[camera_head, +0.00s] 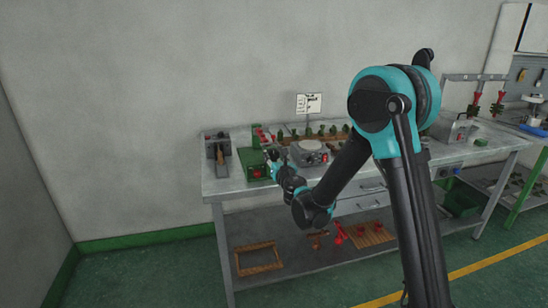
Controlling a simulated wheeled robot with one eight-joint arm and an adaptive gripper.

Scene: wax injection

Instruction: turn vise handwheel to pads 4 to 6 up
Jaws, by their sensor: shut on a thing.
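The vise looks like a green block (254,165) with a red part on top, on the left half of the grey workbench. My gripper (271,157) is at the right side of this green block, shut on what appears to be its handwheel. The handwheel itself is mostly hidden by the gripper and too small to make out. The pads and their numbers cannot be read at this size.
A round grey-topped device (308,150) stands close to the right of my gripper. A dark lever device (218,150) stands at the bench's left end. Several small dark green pieces stand behind, near a white sign (308,103). The lower shelf holds a wooden frame (258,258).

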